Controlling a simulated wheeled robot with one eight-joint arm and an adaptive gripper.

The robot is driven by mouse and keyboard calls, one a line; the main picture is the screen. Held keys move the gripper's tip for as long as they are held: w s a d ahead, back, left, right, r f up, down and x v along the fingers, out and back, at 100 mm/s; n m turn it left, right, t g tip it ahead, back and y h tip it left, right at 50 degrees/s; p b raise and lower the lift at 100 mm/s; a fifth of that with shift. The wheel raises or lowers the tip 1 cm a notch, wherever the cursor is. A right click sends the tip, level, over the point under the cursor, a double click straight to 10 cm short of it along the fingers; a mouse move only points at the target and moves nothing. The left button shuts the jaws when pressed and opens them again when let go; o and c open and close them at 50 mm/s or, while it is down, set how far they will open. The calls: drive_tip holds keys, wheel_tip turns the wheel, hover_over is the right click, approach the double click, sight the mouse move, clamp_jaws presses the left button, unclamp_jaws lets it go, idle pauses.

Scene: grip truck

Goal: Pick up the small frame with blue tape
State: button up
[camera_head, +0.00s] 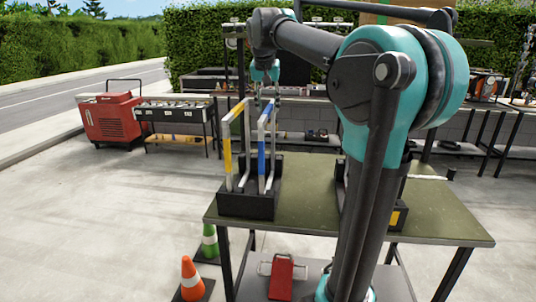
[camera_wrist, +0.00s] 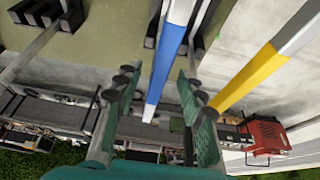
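The frame with blue tape (camera_head: 262,147) stands upright in a black slotted holder (camera_head: 247,205) on the green table. A yellow-taped frame (camera_head: 228,155) stands just left of it in the same holder. My gripper (camera_head: 267,92) is above and behind the blue-taped frame in the head view. In the wrist view my gripper (camera_wrist: 155,86) is open, and the blue-taped bar (camera_wrist: 163,62) runs between its fingers, with visible gaps on both sides. The yellow-taped bar (camera_wrist: 258,68) passes outside the right finger. Exact depth between fingers and bar is hard to tell.
The green table (camera_head: 310,190) also carries a second dark holder (camera_head: 400,210), partly hidden by my arm. Traffic cones (camera_head: 191,278) and a red case (camera_head: 281,278) are below. A red machine (camera_head: 112,118) stands far left. Open floor lies left of the table.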

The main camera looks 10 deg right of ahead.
sight(268, 108)
drive_tip(key=shift+x, duration=1.5)
drive_tip(key=shift+f, duration=0.25)
drive_tip(key=shift+c, duration=0.4)
clamp_jaws()
